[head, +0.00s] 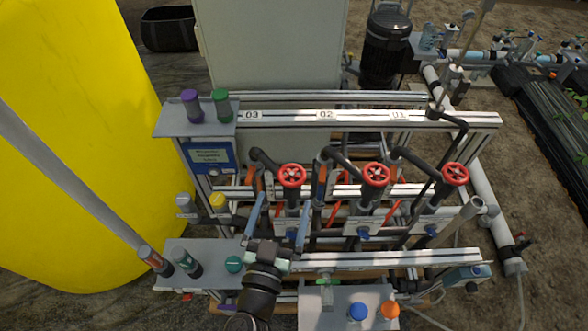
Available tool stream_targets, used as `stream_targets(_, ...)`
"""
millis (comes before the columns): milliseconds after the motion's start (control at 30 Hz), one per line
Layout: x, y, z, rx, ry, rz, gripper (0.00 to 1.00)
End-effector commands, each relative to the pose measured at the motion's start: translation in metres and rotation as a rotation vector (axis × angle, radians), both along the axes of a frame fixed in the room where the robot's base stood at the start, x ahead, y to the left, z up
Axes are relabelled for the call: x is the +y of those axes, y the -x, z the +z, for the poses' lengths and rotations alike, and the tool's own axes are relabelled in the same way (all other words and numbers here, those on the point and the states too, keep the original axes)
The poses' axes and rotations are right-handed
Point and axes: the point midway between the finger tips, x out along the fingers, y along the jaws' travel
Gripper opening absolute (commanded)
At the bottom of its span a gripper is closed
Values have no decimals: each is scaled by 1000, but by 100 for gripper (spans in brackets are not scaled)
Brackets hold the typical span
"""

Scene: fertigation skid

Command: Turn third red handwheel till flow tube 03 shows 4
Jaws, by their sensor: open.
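Three red handwheels stand in a row on the skid. The left one (292,175) is nearest the 03 label (252,115); the middle (375,174) and right (455,174) wheels are nearer the 02 and 01 labels. My gripper (285,198) comes up from the bottom, its two pale blue fingers spread apart. The fingertips appear just below the left handwheel, one toward each side; I cannot tell whether they touch it. Flow tube 03 cannot be picked out clearly, and no level on it can be read.
A large yellow tank (70,140) fills the left. Corner plates carry several coloured-cap bottles, such as the green-capped one (221,105). A blue display unit (208,156) sits at left. Dark pipes and metal rails crowd the wheels. A plate with blue and orange knobs (338,311) is at front.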

Motion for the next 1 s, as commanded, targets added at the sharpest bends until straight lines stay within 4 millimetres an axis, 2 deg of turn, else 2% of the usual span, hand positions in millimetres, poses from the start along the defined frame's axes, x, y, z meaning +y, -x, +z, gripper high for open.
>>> stream_targets(33,-3,-12,2,-5,1,-1,100)
stream_targets(200,-10,-42,1,-4,1,-1,100)
stream_targets(400,-16,-69,1,-3,1,0,100)
stream_targets(600,-19,-81,1,-1,0,0,100)
stream_targets(900,-19,-83,1,-1,-1,0,100)
stream_targets(1000,-19,-82,1,-1,-1,0,82)
